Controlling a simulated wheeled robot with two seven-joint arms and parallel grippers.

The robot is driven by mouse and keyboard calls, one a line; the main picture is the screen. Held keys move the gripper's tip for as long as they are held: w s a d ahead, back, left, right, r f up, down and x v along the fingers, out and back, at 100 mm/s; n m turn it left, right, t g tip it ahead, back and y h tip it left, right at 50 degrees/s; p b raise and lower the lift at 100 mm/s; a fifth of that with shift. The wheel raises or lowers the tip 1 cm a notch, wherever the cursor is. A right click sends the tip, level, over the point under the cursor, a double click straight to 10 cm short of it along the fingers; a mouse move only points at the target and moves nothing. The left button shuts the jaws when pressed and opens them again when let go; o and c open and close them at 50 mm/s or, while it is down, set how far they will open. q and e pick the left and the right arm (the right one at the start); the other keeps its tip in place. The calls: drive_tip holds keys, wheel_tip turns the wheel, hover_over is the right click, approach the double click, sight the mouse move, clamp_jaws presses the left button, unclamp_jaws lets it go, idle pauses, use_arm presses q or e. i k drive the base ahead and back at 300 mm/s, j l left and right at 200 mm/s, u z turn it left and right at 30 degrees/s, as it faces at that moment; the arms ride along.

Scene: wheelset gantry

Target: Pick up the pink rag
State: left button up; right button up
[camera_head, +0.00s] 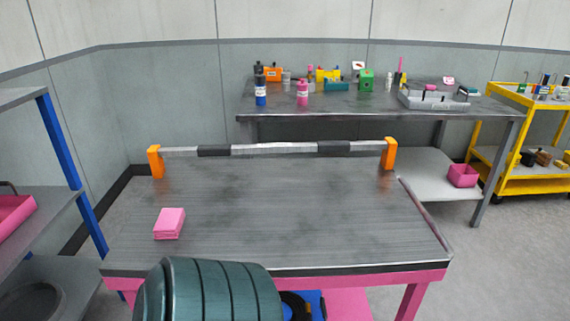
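The pink rag (169,223) lies as a folded, block-like stack on the left part of the grey table (290,215) in front of me. Nothing touches it. Neither of my grippers shows in the head view, so their state is hidden.
A metal bar (273,149) between two orange holders (155,162) spans the table's far edge. A back bench (350,109) holds bottles and bins. A blue-post shelf (70,165) stands left; a yellow cart (512,180) right.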

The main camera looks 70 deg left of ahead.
sight(169, 226)
drive_tip(key=u, duration=3)
